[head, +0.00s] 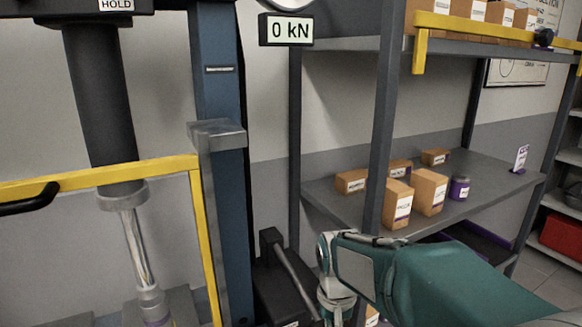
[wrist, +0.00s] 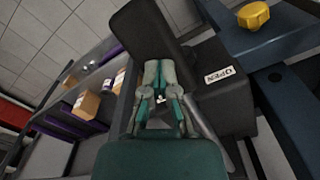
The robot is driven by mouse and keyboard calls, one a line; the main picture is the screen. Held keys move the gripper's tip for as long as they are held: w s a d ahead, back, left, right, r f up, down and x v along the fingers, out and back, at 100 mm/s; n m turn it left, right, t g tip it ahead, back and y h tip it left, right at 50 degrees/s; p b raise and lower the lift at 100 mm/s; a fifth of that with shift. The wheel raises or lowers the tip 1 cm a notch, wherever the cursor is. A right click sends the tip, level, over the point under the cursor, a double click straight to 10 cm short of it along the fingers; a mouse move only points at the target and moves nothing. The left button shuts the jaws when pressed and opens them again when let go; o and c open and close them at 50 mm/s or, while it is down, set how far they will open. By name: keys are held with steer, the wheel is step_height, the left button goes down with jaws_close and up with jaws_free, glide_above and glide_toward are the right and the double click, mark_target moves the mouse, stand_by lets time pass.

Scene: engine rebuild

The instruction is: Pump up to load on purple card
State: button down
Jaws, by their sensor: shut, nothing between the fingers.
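The black hand pump (head: 275,290) stands low beside the blue press column in the head view, with a grey lever (head: 295,275) slanting along it. My gripper (head: 333,302) is just right of the lever in the head view; contact cannot be told. In the wrist view my gripper (wrist: 160,72) is shut and empty in front of the dark pump body (wrist: 150,35). The load display (head: 286,30) reads 0 kN. A small white and purple card (head: 521,158) stands on the middle shelf at right; its figure is too small to read.
The press ram (head: 135,245) hangs behind a yellow guard frame (head: 205,250). Shelving with brown boxes (head: 428,190) and a dark purple-banded jar (head: 459,188) stands at right. A yellow knob (wrist: 253,15) sits near a label that seems to read OPEN (wrist: 223,74).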

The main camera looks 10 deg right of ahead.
step_height(320, 180, up, 17)
steer(key=shift+f, duration=0.15)
stand_by(0.5)
steer(key=shift+f, duration=1.5)
steer(key=shift+f, duration=7.05)
step_height(320, 180, up, 17)
